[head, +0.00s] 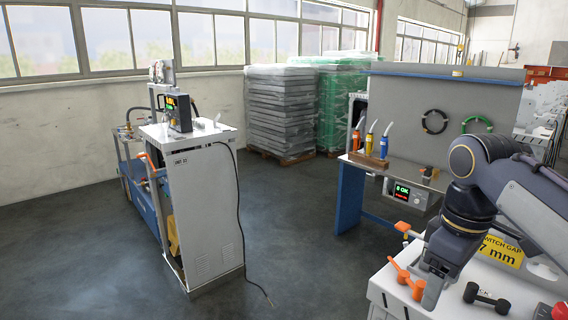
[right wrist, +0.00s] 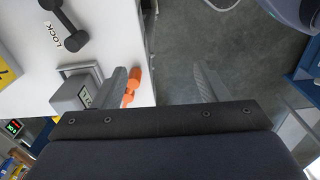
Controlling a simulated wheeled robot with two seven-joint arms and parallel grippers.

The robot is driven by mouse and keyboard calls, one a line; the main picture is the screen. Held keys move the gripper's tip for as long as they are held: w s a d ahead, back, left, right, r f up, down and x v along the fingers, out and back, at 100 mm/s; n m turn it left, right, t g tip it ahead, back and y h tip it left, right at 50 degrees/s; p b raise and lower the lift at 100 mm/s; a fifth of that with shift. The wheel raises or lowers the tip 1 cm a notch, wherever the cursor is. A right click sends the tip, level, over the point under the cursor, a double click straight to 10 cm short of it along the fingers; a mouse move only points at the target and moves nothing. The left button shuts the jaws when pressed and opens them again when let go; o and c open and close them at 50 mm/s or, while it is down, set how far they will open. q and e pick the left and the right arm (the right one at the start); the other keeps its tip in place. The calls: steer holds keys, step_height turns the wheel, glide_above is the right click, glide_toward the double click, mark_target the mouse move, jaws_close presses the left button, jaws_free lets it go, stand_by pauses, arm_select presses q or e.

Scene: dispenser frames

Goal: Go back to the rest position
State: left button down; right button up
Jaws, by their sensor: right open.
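My right gripper (head: 424,292) hangs at the lower right of the head view, beside the near edge of a white cabinet top (head: 385,282). In the right wrist view its two fingers (right wrist: 160,84) are spread apart with nothing held between them. The left finger is close to an orange handle (right wrist: 131,88) on the cabinet in that view; whether they touch I cannot tell. The right finger is over dark floor. An orange handle (head: 404,277) also shows left of the gripper in the head view. My left arm and gripper are not in view.
A workbench (head: 350,190) with several bottles stands behind. A white cart (head: 212,205) stands at left.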

steer(key=s+a+f+m+t+y, duration=0.1)
steer(key=s+a+f+m+t, duration=0.1)
steer(key=s+f+m, duration=0.2)
steer(key=s+a+f+m+t+y, duration=0.2)
steer(key=s+f+m, duration=0.3)
steer(key=s+f, duration=0.6)
step_height(320, 180, down, 2)
steer(key=shift+a+f+t+y, duration=0.25)
steer(key=shift+a+t+y, duration=0.05)
steer(key=shift+t, duration=0.3)
steer(key=shift+s, duration=0.1)
